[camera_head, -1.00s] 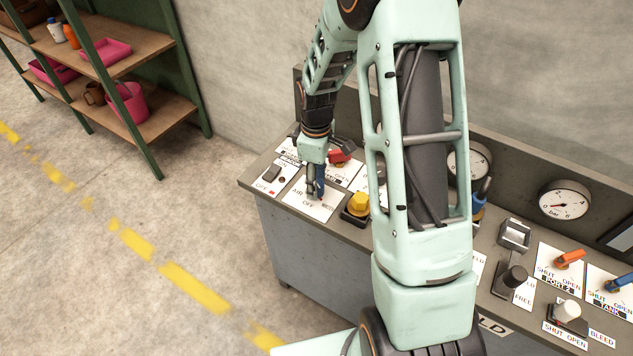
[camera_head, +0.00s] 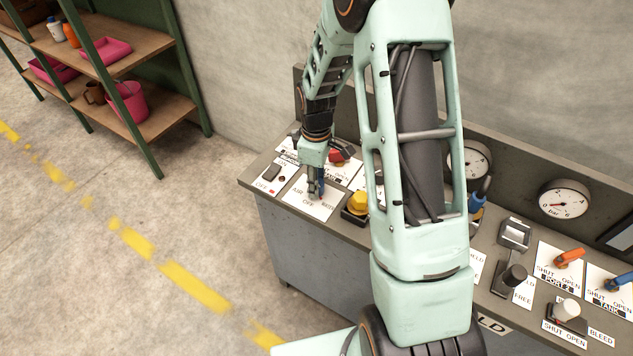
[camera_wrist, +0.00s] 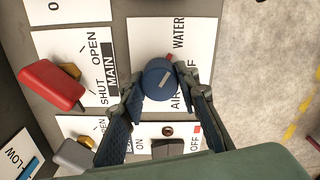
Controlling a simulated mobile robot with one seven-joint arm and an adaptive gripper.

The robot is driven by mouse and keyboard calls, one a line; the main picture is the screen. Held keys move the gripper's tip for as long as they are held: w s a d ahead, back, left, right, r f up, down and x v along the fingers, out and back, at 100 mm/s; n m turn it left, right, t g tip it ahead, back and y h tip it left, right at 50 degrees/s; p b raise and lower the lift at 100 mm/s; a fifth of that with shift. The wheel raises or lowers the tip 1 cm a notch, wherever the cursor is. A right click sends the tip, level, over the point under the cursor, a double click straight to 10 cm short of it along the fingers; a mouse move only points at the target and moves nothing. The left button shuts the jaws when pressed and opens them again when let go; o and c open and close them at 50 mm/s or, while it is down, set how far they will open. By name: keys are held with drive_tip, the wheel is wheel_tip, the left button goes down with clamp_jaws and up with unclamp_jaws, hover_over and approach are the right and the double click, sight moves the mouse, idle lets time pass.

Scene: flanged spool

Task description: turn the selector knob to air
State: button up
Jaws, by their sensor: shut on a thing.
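The selector knob (camera_wrist: 155,72) is blue with a pale line on top, on a white plate (camera_wrist: 200,45) lettered AIR, OFF and WATER. In the wrist view the pale line slants up and right, roughly toward the OFF side; my finger partly covers that word. My gripper (camera_wrist: 158,92) has one finger on each side of the knob and is shut on it. In the head view my gripper (camera_head: 316,186) stands over the plate (camera_head: 304,196), with AIR at left and OFF at the front; the knob is largely hidden by the fingers.
A red handle (camera_wrist: 52,86) on the SHUT/OPEN MAIN plate sits close beside my gripper. A rocker switch (camera_head: 271,172) is left of the plate and a yellow knob (camera_head: 358,202) right of it. Gauges and more valves line the panel at right. The floor at left is clear.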

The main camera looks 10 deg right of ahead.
drive_tip(key=m+b, duration=0.2)
drive_tip(key=m, duration=0.1)
drive_tip(key=shift+f, duration=0.15)
drive_tip(key=m+b, duration=0.1)
drive_tip(key=m, duration=0.2)
drive_tip(key=shift+m+b, duration=0.35)
drive_tip(key=shift+m, duration=0.05)
drive_tip(key=m+b, duration=0.1)
drive_tip(key=m, duration=0.5)
drive_tip(key=shift+b, duration=0.35)
drive_tip(key=m, duration=0.5)
drive_tip(key=shift+m, duration=0.3)
drive_tip(key=m, duration=0.5)
drive_tip(key=shift+p, duration=0.35)
drive_tip(key=shift+m, duration=0.4)
drive_tip(key=o, duration=1.2)
drive_tip(key=shift+c, duration=0.2)
